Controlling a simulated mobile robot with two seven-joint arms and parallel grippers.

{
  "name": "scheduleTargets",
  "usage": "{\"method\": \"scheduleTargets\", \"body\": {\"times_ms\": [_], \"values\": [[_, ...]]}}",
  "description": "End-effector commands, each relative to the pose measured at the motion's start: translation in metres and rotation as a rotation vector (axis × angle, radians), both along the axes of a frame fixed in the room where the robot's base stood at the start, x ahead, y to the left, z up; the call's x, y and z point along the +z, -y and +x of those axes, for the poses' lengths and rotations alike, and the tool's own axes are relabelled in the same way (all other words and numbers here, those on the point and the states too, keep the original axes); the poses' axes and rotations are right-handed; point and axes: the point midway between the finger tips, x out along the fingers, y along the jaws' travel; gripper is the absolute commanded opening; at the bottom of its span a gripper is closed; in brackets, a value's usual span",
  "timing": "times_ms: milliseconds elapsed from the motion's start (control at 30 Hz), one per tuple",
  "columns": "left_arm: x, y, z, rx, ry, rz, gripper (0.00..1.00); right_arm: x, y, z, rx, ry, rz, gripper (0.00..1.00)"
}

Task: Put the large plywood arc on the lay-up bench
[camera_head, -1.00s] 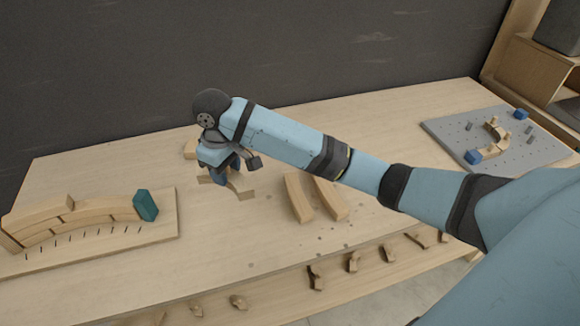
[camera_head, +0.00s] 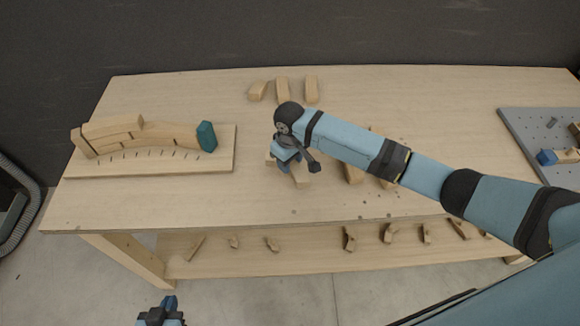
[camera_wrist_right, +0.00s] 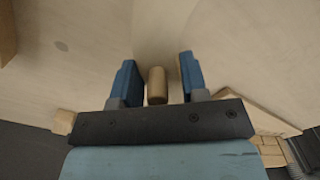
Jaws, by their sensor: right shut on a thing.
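My right gripper (camera_head: 287,163) is low over the pale wooden bench (camera_head: 230,205) in the head view. It is shut on a curved plywood arc (camera_head: 301,174), whose ends show either side of the fingers. In the right wrist view a pale wooden piece (camera_wrist_right: 157,85) stands between the two blue fingers of the right gripper (camera_wrist_right: 157,80). I cannot tell if the arc is clear of the bench top. My left gripper (camera_head: 163,311) is at the bottom edge of the head view, cut off, its fingers unclear.
A form board (camera_head: 170,166) with stacked curved strips and a teal block (camera_head: 206,136) lies at left. Wooden blocks (camera_head: 282,90) stand at the back. More curved pieces (camera_head: 354,172) lie partly behind my arm. A grey pegboard (camera_head: 527,125) is at right. A lower shelf (camera_head: 310,245) holds small pieces.

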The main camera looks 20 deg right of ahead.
Motion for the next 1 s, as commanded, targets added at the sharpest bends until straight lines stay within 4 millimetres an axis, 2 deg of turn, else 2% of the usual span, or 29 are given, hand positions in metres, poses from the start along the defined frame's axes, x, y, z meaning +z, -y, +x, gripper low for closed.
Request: {"method": "scheduleTargets", "body": {"times_ms": [233,600,633,700,733,1000], "values": [[0.003,0.0,0.0,0.001,0.0,0.001,0.0,-0.034,0.0,0.0,0.0,-0.002,0.0,0.15],[0.003,0.0,0.0,0.001,-0.001,0.0,0.0,-0.038,0.0,0.0,0.0,0.0,0.001,0.15],[0.003,0.0,0.0,0.001,-0.001,0.0,0.0,-0.038,0.0,0.0,0.0,0.0,0.0,0.45],[0.003,0.0,-0.001,0.001,-0.001,0.0,0.0,-0.038,0.0,0.0,0.0,0.0,0.0,0.61],[0.002,0.0,-0.001,0.001,-0.001,0.0,0.0,-0.038,0.0,0.0,0.0,0.0,0.0,0.66],[0.002,0.0,-0.001,0.002,-0.001,-0.001,0.0,-0.038,0.0,0.0,0.0,0.0,0.0,0.66]]}}
